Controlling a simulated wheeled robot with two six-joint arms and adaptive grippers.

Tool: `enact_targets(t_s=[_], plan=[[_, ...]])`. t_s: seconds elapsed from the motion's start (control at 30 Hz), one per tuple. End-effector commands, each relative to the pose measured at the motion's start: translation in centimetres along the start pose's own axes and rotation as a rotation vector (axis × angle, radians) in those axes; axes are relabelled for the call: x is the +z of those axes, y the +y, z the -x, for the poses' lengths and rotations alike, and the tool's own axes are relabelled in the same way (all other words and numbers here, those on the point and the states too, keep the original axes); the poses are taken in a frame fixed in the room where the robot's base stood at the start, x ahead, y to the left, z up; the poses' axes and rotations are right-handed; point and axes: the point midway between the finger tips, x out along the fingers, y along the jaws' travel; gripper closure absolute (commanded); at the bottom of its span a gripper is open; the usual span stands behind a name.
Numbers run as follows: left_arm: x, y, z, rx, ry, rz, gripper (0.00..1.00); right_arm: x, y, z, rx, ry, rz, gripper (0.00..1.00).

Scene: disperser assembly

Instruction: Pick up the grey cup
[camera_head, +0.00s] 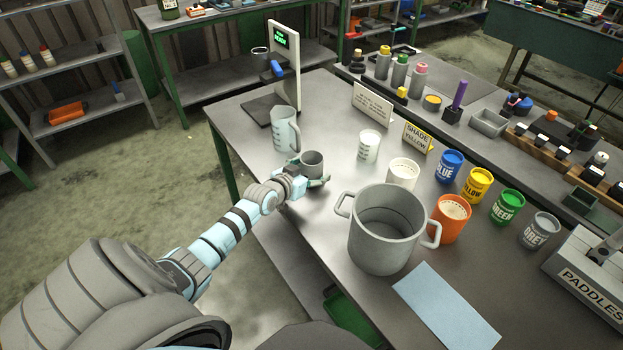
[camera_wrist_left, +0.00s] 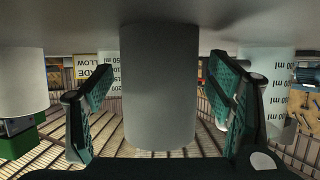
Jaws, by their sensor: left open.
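The small grey cup (camera_head: 312,164) stands upright on the metal table near its left edge in the head view. My left gripper (camera_head: 311,177) reaches it from the left, with its fingers open around the cup. In the left wrist view the cup (camera_wrist_left: 158,95) fills the space between the two green fingers, with a visible gap on each side. That view is upside down, with the tabletop along the top. My right gripper is not in view.
A clear measuring jug (camera_head: 285,130) stands just behind the cup. A large grey pot (camera_head: 385,245) is to the right, with a white beaker (camera_head: 369,146) and a white cup (camera_head: 403,172) behind it. Coloured paint cans line the right side. A blue sheet (camera_head: 446,305) lies in front.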

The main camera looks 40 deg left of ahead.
Motion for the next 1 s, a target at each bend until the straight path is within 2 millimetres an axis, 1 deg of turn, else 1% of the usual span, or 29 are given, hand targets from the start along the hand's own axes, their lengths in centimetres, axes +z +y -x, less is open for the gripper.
enact_targets(t_s=[0.03,0.23,0.27,0.3,0.6,0.87,1.0], plan=[[0.33,0.02,-0.75,0.000,0.001,0.001,0.26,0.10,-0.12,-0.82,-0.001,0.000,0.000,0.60],[-0.08,0.04,-0.83,0.001,0.000,0.000,0.26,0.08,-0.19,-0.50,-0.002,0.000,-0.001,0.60],[-0.09,0.04,-0.81,0.001,0.000,-0.001,0.27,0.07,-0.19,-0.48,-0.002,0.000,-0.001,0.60],[-0.10,0.04,-0.80,0.001,0.000,-0.001,0.34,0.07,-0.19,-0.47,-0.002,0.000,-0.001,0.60],[-0.10,0.03,-0.78,0.000,0.000,-0.001,0.81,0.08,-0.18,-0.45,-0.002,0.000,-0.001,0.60],[-0.17,0.03,-0.75,0.000,0.000,-0.001,0.82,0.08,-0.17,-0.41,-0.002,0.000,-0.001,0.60],[-0.59,0.02,-0.59,0.000,0.001,-0.002,0.82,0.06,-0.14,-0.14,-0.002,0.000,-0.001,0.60]])
